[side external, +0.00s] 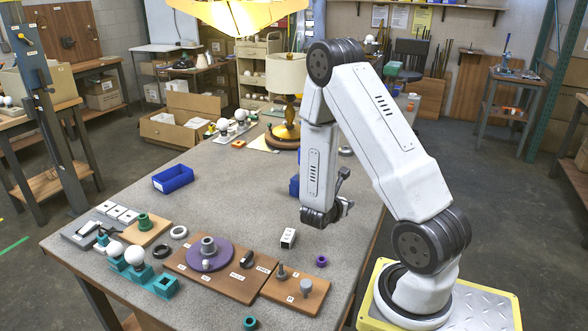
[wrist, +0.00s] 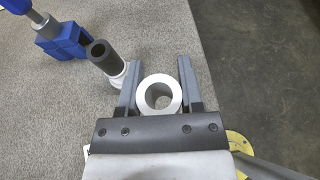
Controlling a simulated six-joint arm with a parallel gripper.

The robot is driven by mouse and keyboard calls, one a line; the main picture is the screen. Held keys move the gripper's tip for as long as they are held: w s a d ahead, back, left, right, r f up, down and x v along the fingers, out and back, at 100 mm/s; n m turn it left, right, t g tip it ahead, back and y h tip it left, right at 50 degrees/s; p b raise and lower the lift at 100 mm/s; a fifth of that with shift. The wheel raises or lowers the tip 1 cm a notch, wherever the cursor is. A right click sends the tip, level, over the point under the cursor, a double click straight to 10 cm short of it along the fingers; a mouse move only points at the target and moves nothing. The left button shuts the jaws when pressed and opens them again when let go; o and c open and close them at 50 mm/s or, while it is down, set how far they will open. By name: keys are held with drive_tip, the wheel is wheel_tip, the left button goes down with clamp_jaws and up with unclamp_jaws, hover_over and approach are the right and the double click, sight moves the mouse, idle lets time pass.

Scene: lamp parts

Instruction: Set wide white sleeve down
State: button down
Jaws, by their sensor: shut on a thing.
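The wide white sleeve (wrist: 174,100) is a thick white ring seen end-on in the wrist view, with its round bore facing the camera. It sits between the two grey fingers of my gripper (wrist: 155,66), close to the palm. My gripper is shut on it. Whether its underside touches the table cannot be told. In the side view I cannot make out the sleeve, and the wrist hides much of that area.
A dark tube with a white base (wrist: 104,56) stands just left of my left finger. A white block (side external: 288,238) and purple ring (side external: 321,261) lie near my wrist. Grey table (side external: 235,195) is clear toward the blue bin (side external: 173,179).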

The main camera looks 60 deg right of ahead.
drive_tip(key=w+a+r+m+g, duration=0.1)
drive_tip(key=w+a+r, duration=0.2)
drive_tip(key=w, duration=0.3)
hover_over(289, 215)
drive_tip(key=s, duration=0.1)
drive_tip(key=shift+g+y, duration=0.3)
drive_tip(key=shift+g, duration=0.1)
drive_tip(key=f, duration=0.8)
drive_tip(key=shift+a+f, duration=0.35)
drive_tip(key=shift+a, duration=0.05)
drive_tip(key=shift+w+d+f, duration=0.25)
drive_tip(key=shift+w+f, duration=0.15)
drive_tip(key=shift+f, duration=0.05)
drive_tip(key=shift+w+d+f, duration=0.15)
drive_tip(key=shift+w+f, duration=0.05)
drive_tip(key=shift+f, duration=1.6)
drive_tip(key=shift+f, duration=0.1)
